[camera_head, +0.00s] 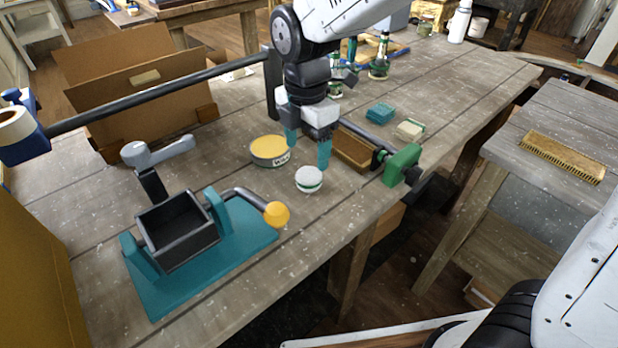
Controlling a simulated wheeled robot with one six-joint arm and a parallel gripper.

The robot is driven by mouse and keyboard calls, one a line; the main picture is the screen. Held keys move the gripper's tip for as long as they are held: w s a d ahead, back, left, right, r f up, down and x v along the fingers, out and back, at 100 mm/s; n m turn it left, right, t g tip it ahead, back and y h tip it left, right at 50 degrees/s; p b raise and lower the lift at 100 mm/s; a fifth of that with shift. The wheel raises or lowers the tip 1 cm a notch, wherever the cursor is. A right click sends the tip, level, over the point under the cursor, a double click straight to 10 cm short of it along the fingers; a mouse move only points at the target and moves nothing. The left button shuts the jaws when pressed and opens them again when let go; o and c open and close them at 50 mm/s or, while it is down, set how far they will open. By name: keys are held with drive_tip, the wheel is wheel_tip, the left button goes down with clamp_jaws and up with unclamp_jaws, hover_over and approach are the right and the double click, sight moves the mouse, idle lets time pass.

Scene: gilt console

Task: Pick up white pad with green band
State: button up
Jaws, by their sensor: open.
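The white pad with a green band (309,179) is a small round puck lying flat on the wooden workbench (365,215). The green band runs around its side. My gripper (308,150) points down with its two teal fingers apart and nothing between them. It appears above and slightly behind the pad; the exact height gap is hard to tell. The pad's top is in plain view.
A round yellow-topped tin (269,151) sits just left of the pad. A brown tray (352,149) and a green-handled clamp (402,165) are to the right. A teal fixture with a black box (178,230) stands front left.

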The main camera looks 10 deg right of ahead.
sight(309, 173)
drive_tip(key=f, duration=0.7)
drive_tip(key=shift+s+d, duration=0.2)
drive_tip(key=shift+s, duration=0.2)
drive_tip(key=shift+r, duration=0.1)
drive_tip(key=c, duration=1)
